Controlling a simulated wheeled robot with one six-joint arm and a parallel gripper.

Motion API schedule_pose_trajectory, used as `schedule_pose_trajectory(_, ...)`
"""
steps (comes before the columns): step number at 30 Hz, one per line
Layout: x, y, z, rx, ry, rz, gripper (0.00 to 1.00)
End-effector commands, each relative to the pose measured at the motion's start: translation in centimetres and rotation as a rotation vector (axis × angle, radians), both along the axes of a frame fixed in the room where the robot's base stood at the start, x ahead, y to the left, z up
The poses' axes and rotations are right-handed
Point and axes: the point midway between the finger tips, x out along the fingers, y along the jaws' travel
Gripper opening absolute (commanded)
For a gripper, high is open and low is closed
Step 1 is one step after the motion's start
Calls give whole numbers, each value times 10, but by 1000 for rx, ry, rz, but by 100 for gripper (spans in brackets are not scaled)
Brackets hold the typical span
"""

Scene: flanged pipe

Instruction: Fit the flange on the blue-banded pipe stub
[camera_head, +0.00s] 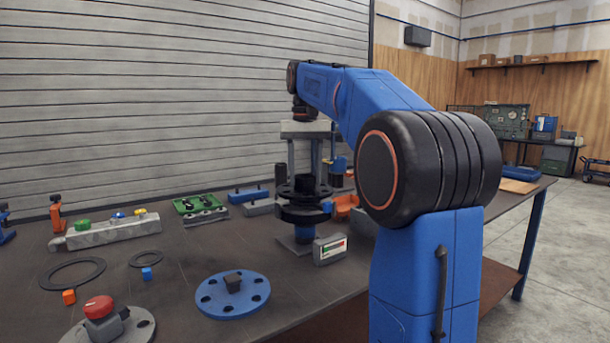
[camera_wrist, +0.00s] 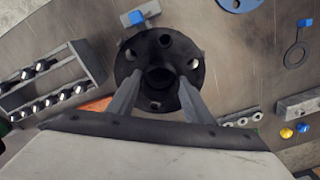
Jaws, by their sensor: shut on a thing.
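The black flange (camera_head: 288,191) is a dark disc with bolt holes and a raised hub. My gripper (camera_head: 304,178) is shut on it from above, one finger on each side of the hub. In the wrist view the flange (camera_wrist: 134,62) faces the camera, with my gripper's fingers (camera_wrist: 160,86) at the hub. Below it in the head view is the pipe stub (camera_head: 304,234), upright, with a blue band and a black disc (camera_head: 303,214) at its top. The flange is over the stub. I cannot tell whether they touch. The flange hides the stub in the wrist view.
A small display box (camera_head: 330,249) stands close to the stub's right. A blue disc with a black knob (camera_head: 232,294) lies in front. Black rings (camera_head: 72,273), a red button (camera_head: 98,308) and a grey block (camera_head: 112,231) are to the left. A green tray (camera_head: 197,203) is behind.

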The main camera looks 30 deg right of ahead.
Motion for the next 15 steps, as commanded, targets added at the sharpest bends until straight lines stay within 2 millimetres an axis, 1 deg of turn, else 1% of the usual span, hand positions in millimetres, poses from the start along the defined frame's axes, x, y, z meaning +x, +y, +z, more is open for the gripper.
schedule_pose_trajectory(8, 0, 0, 0, 0, -1, 0, 7)
schedule_pose_trajectory(15, 0, 0, -8, 0, 0, 0, 7)
